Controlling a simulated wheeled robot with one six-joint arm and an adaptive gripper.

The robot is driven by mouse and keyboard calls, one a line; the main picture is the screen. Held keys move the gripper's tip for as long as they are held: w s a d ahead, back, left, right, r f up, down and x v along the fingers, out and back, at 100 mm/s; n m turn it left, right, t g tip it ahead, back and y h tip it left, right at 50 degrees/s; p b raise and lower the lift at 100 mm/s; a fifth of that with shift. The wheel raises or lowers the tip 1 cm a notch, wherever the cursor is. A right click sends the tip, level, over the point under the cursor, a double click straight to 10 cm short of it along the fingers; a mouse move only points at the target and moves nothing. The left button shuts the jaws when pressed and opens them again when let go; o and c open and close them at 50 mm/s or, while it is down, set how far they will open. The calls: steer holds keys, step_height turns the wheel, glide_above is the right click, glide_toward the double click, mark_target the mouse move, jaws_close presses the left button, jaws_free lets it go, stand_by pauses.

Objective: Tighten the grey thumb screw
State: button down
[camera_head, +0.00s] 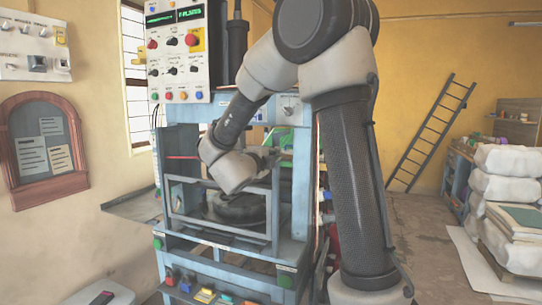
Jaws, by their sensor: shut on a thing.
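My gripper (267,157) is at the end of my bent arm, small in the picture, beside the upper right of the press's guard frame (222,229). It is shut at the place where the grey thumb screw would be held. The screw itself is too small and too covered by my wrist and gripper to make out. The blue-grey plate press (180,140) stands in the middle, with a dark round part (238,208) inside its frame.
A control panel (178,55) with knobs and buttons stands above the press. Small coloured items (205,296) lie at the press's lower front. A ladder (432,133) leans on the back wall, and wrapped stacks (510,205) stand at right. Floor between press and stacks is partly clear.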

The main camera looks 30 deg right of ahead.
steer(key=shift+f, duration=0.15)
stand_by(0.3)
steer(key=c, duration=1.5)
jaws_free()
steer(key=shift+c, duration=0.2)
steer(key=shift+s+a, duration=0.1)
steer(key=shift+a, duration=0.05)
steer(key=v, duration=1.1)
steer(key=shift+s+a, duration=0.3)
